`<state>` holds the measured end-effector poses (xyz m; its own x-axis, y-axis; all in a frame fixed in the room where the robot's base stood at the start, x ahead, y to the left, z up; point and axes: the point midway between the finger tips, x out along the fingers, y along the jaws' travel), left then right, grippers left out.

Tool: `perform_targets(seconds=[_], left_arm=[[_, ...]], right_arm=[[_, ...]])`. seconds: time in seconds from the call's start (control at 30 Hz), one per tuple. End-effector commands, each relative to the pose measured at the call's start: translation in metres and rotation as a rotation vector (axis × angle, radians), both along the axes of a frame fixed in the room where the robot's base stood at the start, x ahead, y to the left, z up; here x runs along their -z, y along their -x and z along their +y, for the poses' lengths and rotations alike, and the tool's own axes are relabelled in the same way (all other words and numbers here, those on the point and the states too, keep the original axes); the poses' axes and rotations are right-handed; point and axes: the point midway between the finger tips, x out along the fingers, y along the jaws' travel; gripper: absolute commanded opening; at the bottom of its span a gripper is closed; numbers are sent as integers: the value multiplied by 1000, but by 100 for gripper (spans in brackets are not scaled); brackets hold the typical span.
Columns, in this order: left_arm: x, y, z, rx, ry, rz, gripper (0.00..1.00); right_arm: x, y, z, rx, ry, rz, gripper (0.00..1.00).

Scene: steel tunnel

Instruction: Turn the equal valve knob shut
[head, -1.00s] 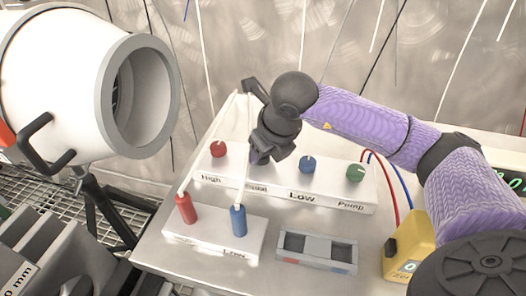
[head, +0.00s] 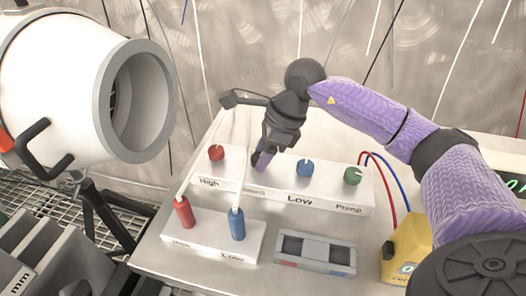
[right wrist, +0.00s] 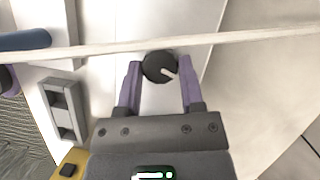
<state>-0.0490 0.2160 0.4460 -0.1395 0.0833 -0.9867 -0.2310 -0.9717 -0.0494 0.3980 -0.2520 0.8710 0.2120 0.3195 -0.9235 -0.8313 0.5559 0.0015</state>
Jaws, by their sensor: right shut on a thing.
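The equal valve knob (right wrist: 160,67) is a round black knob with a pale pointer mark, seen between the fingers in the right wrist view. It sits on the white valve panel (head: 335,197), between the red High knob (head: 216,153) and the blue Low knob (head: 305,168). In the head view my gripper hides most of it. My right gripper (right wrist: 159,78) has a purple finger on each side of the knob and is shut on it. In the head view the right gripper (head: 262,160) reaches down to the panel, tilted. My left gripper is not in view.
A green Pump knob (head: 352,175) is at the panel's right end. In front stand a red connector (head: 183,212) and a blue connector (head: 237,223), with white hoses rising close to my gripper. A grey tray (head: 315,267) and yellow gauge (head: 407,250) are nearby.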

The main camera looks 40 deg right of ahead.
Motion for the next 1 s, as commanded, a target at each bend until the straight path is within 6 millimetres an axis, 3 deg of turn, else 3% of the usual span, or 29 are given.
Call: perform_targets(seconds=[0.4, 1.0], left_arm=[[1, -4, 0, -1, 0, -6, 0], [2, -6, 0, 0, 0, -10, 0]], right_arm=[[-1, -2, -1, -254, 0, -4, 0], [0, -3, -1, -331, 2, -2, 0]])
